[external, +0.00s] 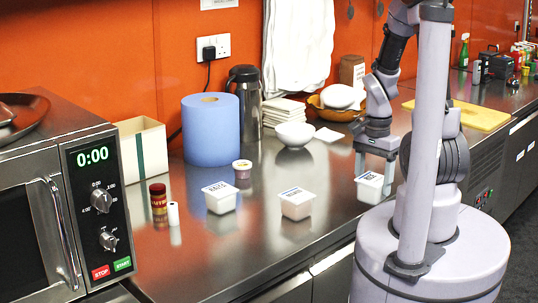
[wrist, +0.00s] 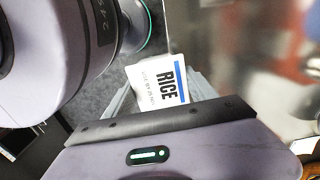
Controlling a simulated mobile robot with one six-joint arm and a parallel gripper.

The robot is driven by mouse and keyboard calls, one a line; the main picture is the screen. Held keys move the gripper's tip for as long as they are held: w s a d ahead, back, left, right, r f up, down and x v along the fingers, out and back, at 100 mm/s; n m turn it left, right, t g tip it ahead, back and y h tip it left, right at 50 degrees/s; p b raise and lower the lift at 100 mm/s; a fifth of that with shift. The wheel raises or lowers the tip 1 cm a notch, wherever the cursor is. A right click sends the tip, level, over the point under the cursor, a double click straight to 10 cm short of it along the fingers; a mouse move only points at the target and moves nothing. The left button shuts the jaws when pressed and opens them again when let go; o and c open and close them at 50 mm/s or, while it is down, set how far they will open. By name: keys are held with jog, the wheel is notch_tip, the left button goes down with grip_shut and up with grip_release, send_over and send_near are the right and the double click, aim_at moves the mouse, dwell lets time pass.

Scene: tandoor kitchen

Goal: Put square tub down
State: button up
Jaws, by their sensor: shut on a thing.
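A square white tub (external: 369,190) with a lid and a blue-striped label is between the fingers of my gripper (external: 374,176), at the front right of the steel counter. My gripper is shut on it. In the wrist view the tub's lid (wrist: 156,86) reads "RICE", and a finger shows on either side of it. The tub looks level and low, close to the counter's front edge. I cannot tell whether its base touches the steel. Two similar tubs stand apart to the left, a middle one (external: 296,205) and a left one (external: 220,198).
Steel counter (external: 255,245) is bare around the tubs. A white bowl (external: 294,134), blue paper roll (external: 210,130), flask (external: 246,100) and small cup (external: 242,169) stand behind. A yellow board (external: 470,114) lies right. A microwave (external: 60,200) fills the left.

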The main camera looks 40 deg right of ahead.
jog(key=w+a+r+p, duration=0.1)
jog(key=w+a+r, duration=0.15)
jog(key=w, duration=0.75)
jog(key=w+a+r+p, duration=0.1)
jog(key=w+a, duration=0.3)
jog(key=w, duration=0.6)
jog(key=w+a+r+p, duration=0.1)
jog(key=w+a, duration=0.2)
jog(key=w, duration=0.7)
jog(key=shift+m, duration=0.4)
jog(key=f+b, duration=0.1)
jog(key=f, duration=0.2)
jog(key=f+b, duration=0.1)
jog(key=f, duration=0.2)
jog(key=f+b, duration=0.1)
jog(key=f, duration=0.2)
jog(key=shift+w+d+f, duration=0.15)
jog(key=shift+d+f, duration=0.15)
jog(key=shift+r, duration=0.15)
jog(key=o, duration=1.6)
